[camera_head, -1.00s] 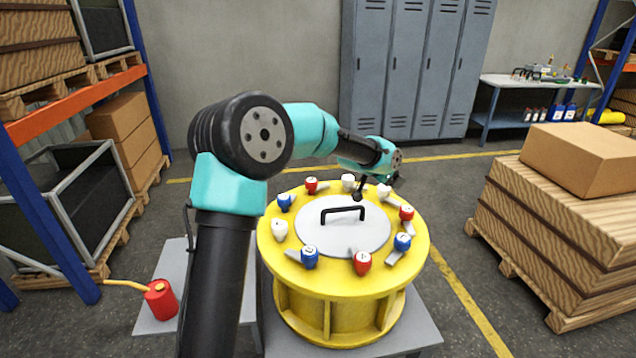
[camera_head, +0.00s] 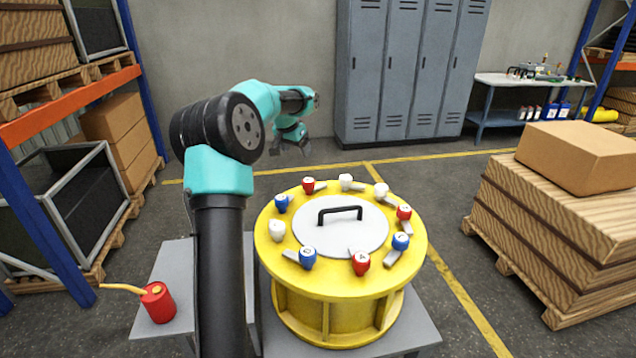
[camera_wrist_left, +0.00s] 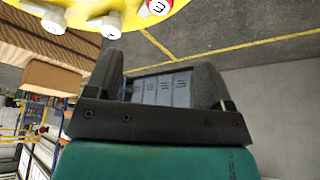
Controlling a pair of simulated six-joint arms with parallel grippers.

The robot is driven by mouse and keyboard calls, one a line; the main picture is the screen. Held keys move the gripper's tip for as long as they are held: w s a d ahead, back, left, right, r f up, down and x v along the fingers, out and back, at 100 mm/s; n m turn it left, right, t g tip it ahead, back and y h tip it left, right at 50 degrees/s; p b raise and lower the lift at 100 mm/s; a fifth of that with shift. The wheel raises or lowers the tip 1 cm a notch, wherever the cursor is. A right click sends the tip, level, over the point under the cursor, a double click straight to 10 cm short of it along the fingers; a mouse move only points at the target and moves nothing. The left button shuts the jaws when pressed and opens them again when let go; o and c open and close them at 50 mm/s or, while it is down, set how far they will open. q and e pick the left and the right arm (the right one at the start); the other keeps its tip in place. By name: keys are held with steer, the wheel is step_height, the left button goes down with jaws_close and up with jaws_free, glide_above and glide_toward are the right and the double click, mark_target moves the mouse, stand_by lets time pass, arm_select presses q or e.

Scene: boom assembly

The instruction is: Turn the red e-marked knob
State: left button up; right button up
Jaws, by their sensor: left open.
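The yellow drum (camera_head: 342,280) carries a ring of red, blue and white knobs around a grey lid. Red knobs stand at the back left (camera_head: 308,185), right (camera_head: 404,212) and front (camera_head: 361,262). The back-left one also shows at the top edge of the left wrist view (camera_wrist_left: 158,7), and its mark looks like an E on its side. The marks on the other red knobs are too small to read surely. My left gripper (camera_head: 292,149) is open and empty, above and behind the drum's back-left rim, apart from every knob. My right gripper is out of view.
A black handle (camera_head: 340,213) arches over the drum's lid. Blue and white knobs (camera_head: 346,182) sit close beside the red ones. A red can (camera_head: 157,302) stands at the left. Lockers (camera_head: 405,75) line the back wall, with clear floor in front.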

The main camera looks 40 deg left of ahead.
mark_target(308, 180)
arm_select(q)
steer(key=shift+f, duration=0.1)
steer(key=x, duration=1.7)
steer(key=shift+f, duration=0.1)
steer(key=c, duration=0.9)
